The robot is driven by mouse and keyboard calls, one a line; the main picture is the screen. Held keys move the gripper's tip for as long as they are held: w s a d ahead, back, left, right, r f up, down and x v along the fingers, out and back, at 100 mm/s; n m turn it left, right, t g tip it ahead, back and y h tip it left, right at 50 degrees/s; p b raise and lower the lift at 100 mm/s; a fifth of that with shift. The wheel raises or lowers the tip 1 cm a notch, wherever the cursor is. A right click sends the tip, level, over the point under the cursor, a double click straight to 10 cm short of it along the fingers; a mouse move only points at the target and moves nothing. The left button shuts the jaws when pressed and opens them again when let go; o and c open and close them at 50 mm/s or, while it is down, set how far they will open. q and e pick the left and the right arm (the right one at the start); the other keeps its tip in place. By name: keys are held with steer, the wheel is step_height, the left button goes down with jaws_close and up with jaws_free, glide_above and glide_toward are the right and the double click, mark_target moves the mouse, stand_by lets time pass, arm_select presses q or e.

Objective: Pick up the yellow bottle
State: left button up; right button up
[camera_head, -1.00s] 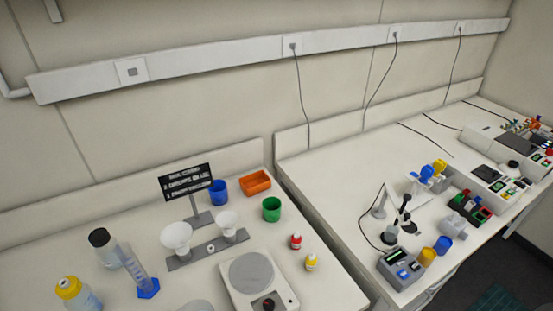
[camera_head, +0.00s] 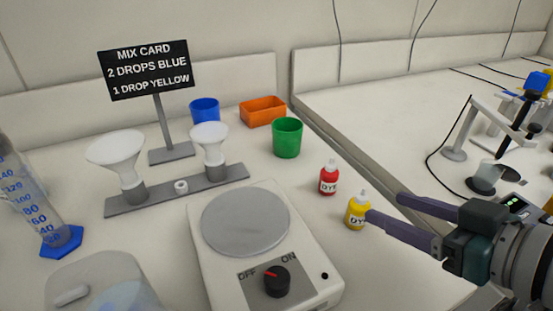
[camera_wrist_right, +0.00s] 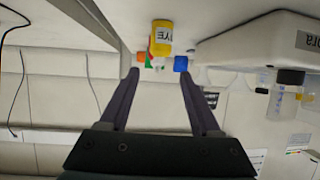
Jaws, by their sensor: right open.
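The yellow bottle (camera_head: 358,211) is a small dropper bottle with a white cap and a "DYE" label. It stands upright on the bench, right of the hotplate. My right gripper (camera_head: 384,206) comes in from the right with its fingers spread and nothing between them. In the head view, the nearer fingertip is right beside the bottle's right side; I cannot tell whether it touches. In the right wrist view, the yellow bottle (camera_wrist_right: 162,36) shows just beyond the open fingertips (camera_wrist_right: 159,74), roughly centred between them. My left gripper is not in view.
A red dye bottle (camera_head: 328,178) stands just behind the yellow one. The hotplate (camera_head: 312,285) is close on the left. A green cup (camera_head: 287,138), blue cup (camera_head: 205,111) and orange tray (camera_head: 263,111) are farther back. The bench edge lies to the right.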

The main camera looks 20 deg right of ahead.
mark_target(360, 199)
steer(key=shift+w+d+f, duration=0.2)
steer(key=shift+w+f, duration=0.15)
steer(key=shift+f, duration=0.1)
steer(key=b+x, duration=0.1)
steer(key=x, duration=0.3)
steer(key=shift+w+a, duration=0.15)
steer(key=shift+w, duration=0.1)
steer(key=b+x, duration=0.1)
steer(key=x, duration=0.4)
steer(key=shift+a, duration=0.15)
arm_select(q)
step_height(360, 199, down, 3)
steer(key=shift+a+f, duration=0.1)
arm_select(e)
steer(key=c, duration=0.9)
jaws_close()
